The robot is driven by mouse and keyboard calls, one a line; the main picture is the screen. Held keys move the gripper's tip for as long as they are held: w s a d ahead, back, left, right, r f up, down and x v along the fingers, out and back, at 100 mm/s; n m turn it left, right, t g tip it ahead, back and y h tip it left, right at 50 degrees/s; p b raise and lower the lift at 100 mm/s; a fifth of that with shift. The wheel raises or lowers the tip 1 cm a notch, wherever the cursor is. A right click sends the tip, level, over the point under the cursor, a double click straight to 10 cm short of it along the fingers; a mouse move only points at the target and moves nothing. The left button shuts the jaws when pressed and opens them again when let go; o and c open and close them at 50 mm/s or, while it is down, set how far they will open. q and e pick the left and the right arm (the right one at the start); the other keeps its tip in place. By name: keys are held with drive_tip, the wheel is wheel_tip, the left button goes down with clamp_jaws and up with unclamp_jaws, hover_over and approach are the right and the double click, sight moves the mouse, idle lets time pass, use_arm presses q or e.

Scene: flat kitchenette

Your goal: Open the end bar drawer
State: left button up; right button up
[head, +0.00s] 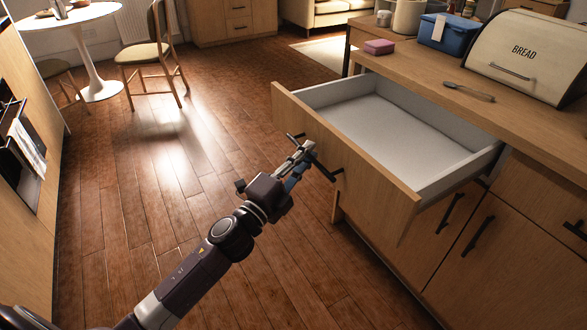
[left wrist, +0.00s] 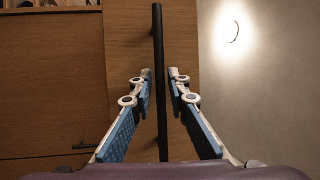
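The end bar drawer (head: 345,178) is pulled well out of the counter, with a wood front and a pale, empty inside (head: 400,122). My left gripper (head: 303,156) is at the black bar handle (head: 325,172) on its front. In the left wrist view the fingers (left wrist: 160,90) stand close on both sides of the handle (left wrist: 158,40), which runs upright between them. The fingers are drawn in narrowly around it; exact contact is hard to see. My right gripper is in neither view.
The counter holds a bread bin (head: 525,55), a blue box (head: 447,33), a pink block (head: 379,47) and a utensil (head: 468,91). Closed cabinets (head: 490,250) stand below. The wood floor (head: 150,190) left of the drawer is clear; a chair (head: 150,55) and round table (head: 70,15) are farther back.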

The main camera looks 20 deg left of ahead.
use_arm(q)
drive_tip(key=v, duration=1.1)
drive_tip(key=shift+s, duration=0.25)
